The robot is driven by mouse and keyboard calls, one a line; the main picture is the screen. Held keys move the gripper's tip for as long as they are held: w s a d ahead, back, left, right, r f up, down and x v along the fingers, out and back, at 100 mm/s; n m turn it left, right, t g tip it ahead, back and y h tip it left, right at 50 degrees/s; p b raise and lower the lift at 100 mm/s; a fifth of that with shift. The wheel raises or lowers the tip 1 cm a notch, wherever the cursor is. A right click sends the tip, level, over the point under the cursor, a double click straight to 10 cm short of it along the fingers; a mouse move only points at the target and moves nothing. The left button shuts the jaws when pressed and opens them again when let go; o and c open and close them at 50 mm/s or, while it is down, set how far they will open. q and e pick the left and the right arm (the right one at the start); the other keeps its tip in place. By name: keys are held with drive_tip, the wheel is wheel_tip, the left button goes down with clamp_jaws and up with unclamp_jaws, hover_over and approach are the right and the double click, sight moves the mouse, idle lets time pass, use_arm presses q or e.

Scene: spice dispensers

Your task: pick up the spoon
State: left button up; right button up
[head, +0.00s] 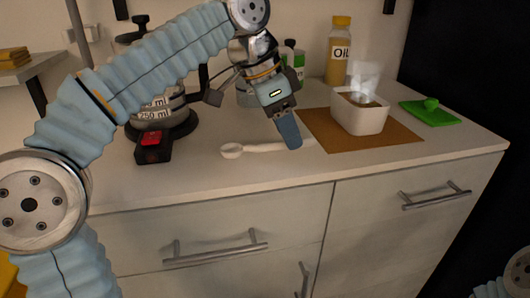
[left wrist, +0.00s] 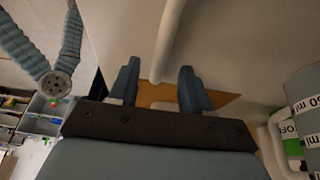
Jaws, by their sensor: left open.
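A white spoon (head: 259,148) lies on the pale counter near its front edge, its bowl to the left and its handle to the right. My left gripper (head: 288,132) points down over the handle, and its fingers hide part of it. In the left wrist view, my left gripper (left wrist: 159,78) is open, with the spoon handle (left wrist: 168,38) showing between and beyond its two blue fingers. I see no grip on the spoon. My right gripper is out of view.
A steaming white container (head: 358,114) stands on a brown mat (head: 325,138) right of the spoon. A green lid (head: 430,114) lies farther right. An oil bottle (head: 338,58) stands behind. A black-and-red box (head: 153,150) is at left. Drawers lie below the counter edge.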

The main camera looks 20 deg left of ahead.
use_arm(q)
drive_tip(key=shift+w+d+f, duration=0.15)
drive_tip(key=shift+d+f, duration=0.05)
drive_tip(key=shift+f, duration=0.4)
clamp_jaws()
